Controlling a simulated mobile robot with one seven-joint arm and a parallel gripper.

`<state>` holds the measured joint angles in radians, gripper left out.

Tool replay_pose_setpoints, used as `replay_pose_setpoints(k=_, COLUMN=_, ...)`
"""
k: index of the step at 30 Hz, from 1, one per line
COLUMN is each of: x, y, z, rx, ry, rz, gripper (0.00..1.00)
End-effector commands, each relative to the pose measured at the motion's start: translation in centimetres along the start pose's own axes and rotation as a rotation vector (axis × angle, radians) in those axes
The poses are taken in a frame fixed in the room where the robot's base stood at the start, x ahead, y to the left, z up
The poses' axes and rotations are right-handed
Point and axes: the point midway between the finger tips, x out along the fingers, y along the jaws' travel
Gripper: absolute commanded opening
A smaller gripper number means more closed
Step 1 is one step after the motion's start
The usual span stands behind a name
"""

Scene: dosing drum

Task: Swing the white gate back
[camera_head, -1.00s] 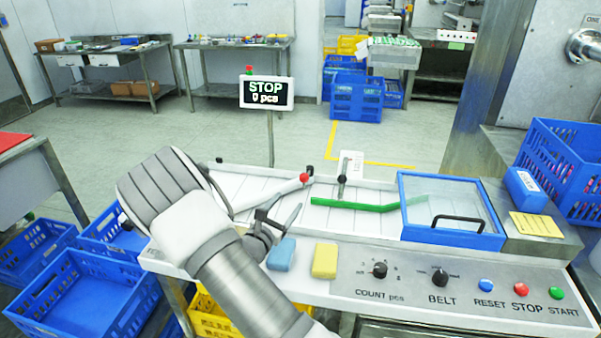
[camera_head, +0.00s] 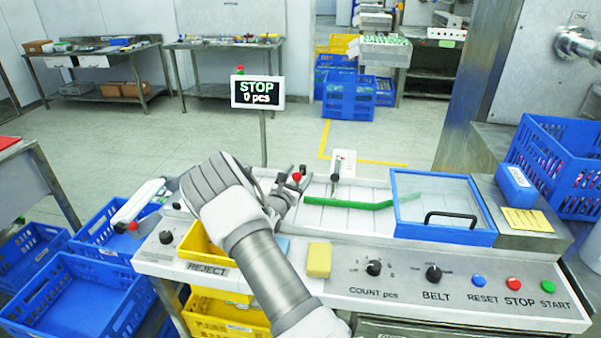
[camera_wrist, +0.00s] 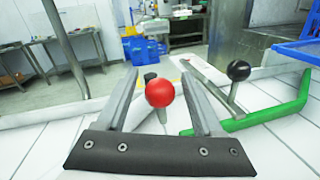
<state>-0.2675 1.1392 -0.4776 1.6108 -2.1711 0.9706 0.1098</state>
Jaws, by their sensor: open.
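The red ball knob (camera_head: 297,177) of the white gate shows at my gripper (camera_head: 287,184) over the belt. In the wrist view the knob (camera_wrist: 160,93) appears between the two fingers of my gripper (camera_wrist: 158,80), with clear space on both sides. The fingers are open and hold nothing. My arm hides most of the white gate's bar in the head view. The green gate (camera_head: 350,203) lies to the right across the belt, with its black knob (camera_wrist: 238,70) on a lever.
The clear-lidded blue cover (camera_head: 445,237) stands right of the green gate. The STOP display (camera_head: 257,92) stands behind the belt. A yellow REJECT bin (camera_head: 200,250) is front left.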

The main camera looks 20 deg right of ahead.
Motion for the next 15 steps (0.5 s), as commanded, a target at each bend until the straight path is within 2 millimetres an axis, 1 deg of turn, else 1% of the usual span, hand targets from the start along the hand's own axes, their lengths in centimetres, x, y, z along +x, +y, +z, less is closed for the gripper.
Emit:
replay_pose_setpoints(k=3, x=1.02, y=-0.02, z=0.05, rx=0.001, ry=-0.002, rz=0.000, gripper=0.69)
replay_pose_setpoints(k=6, x=1.41, y=-0.03, z=0.04, rx=0.001, ry=-0.001, rz=0.000, gripper=0.69)
replay_pose_setpoints(k=14, x=1.49, y=-0.01, z=0.03, rx=0.000, ry=0.000, rz=0.000, gripper=0.69)
replay_pose_setpoints(k=15, x=1.48, y=-0.01, z=0.04, rx=0.000, ry=0.000, rz=0.000, gripper=0.65)
